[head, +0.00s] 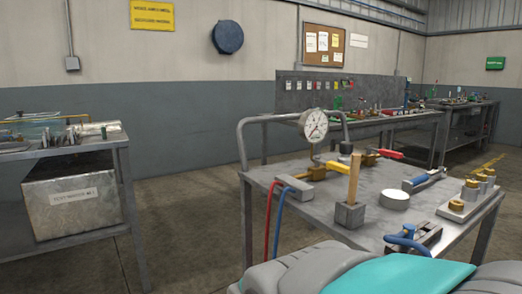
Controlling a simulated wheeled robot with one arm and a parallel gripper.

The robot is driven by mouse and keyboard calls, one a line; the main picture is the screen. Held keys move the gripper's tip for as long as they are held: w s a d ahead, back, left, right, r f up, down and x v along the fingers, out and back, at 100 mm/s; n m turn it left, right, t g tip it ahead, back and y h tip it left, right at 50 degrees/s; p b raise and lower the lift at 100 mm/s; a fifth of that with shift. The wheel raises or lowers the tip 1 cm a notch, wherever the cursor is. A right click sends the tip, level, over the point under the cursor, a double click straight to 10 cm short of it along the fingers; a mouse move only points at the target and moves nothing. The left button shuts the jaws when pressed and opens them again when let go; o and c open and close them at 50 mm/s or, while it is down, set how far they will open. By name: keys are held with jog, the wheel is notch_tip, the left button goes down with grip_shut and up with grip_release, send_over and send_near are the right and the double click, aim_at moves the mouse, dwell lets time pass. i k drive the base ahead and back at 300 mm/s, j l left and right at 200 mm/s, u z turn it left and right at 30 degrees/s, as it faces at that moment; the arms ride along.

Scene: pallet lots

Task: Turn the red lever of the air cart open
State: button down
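The cart (390,176) is a grey metal table with a bent tube handle at its left end. A round white pressure gauge (313,125) stands over brass fittings (316,172) at its back left. A red lever (390,154) sticks out to the right from a brass valve (369,159) near the back edge. It looks roughly level; whether the valve is open or closed I cannot tell. Red and blue hoses (279,222) hang at the cart's left side. My gripper is not in view.
On the cart are a grey block (349,214) with an upright wooden stick, a white disc (395,200), a blue-handled tool (424,179), a blue-handled clamp (410,242) and brass pieces (470,190). A bench (62,150) stands left. Open floor lies between.

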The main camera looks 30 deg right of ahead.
aim_at(397, 155)
jog(key=z, duration=1.5)
